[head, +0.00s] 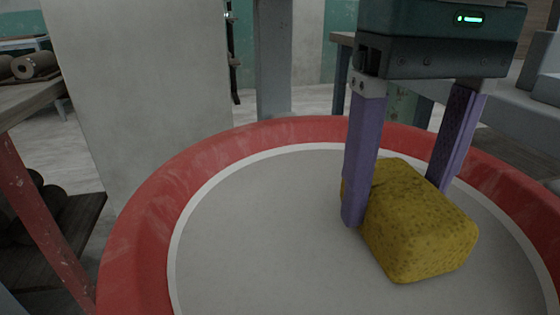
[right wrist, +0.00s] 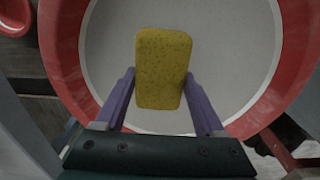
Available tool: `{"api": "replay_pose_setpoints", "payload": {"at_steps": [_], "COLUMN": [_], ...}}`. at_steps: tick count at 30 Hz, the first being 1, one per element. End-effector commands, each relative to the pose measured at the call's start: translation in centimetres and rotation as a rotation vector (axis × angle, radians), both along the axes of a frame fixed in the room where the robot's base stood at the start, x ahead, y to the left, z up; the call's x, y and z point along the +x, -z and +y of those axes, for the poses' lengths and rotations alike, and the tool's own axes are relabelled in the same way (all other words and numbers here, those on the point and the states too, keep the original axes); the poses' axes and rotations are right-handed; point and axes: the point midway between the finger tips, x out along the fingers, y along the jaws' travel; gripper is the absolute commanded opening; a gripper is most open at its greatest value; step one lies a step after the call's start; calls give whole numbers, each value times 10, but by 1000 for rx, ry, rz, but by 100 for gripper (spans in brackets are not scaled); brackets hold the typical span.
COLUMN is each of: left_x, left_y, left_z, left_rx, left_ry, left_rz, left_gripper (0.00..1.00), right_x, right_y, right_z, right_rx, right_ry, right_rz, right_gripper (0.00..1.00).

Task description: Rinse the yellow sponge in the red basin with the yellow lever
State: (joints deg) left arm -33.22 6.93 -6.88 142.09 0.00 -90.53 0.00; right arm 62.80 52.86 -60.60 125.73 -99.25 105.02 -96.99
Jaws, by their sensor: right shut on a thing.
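The yellow sponge (head: 415,225) is a block with a pitted surface. My right gripper (head: 395,205) has purple fingers and is shut on it, one finger on each side, inside the rim of the red basin (head: 150,235). The sponge also shows in the right wrist view (right wrist: 162,70), between the fingertips of my right gripper (right wrist: 160,85). The basin has a grey-white inside, seen in the right wrist view with its red rim (right wrist: 70,60). I cannot tell whether the sponge touches the basin's bottom. No yellow lever shows. My left gripper is not in view.
A wooden table with a red leg (head: 35,215) and rolls (head: 35,65) stands at the left. A pale panel (head: 150,80) and a grey post (head: 272,60) stand behind the basin. The left part of the basin is clear.

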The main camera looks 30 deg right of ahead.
Motion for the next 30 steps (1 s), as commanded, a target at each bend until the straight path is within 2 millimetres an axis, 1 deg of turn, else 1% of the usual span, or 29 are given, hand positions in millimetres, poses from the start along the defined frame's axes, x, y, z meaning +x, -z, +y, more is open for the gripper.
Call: {"api": "replay_pose_setpoints", "payload": {"at_steps": [1,21,25,30], "left_x": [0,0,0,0], "left_y": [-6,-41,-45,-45], "left_z": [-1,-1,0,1], "left_rx": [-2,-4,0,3], "left_ry": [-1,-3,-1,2], "left_rz": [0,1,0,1], "left_gripper": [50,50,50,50], "right_x": [0,0,0,0], "right_y": [-8,-67,-74,-74], "right_z": [0,0,0,0], "right_rx": [0,1,2,1], "right_ry": [0,-1,-1,0], "right_rz": [-2,-1,-1,-1], "right_gripper": [27,27,27,27]}}
